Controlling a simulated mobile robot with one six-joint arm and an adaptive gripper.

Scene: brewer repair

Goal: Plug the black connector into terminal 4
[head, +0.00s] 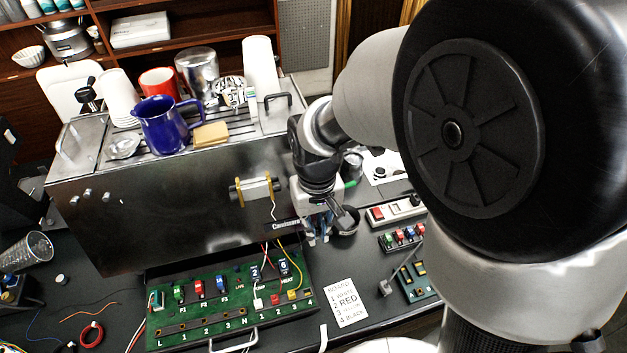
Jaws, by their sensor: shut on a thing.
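My gripper (318,232) points down just right of the brewer's front, above and behind the right end of the green terminal board (215,318). It is shut on a small dark thing, which I take for the black connector; fingers and shadow mostly hide it. Terminal 4 (308,293) is at the right end of the board's right-hand row, below and left of my gripper and apart from it. White (258,303), red (274,299) and yellow (291,295) connectors sit at terminals 1, 2 and 3, with wires running up to the brewer.
The steel brewer (150,215) stands behind the board, with a blue pitcher (162,125) and cups on top. A colour-list card (345,303) lies right of the board. A power strip (395,211) and small switch boards (418,283) lie farther right. My arm covers the right side.

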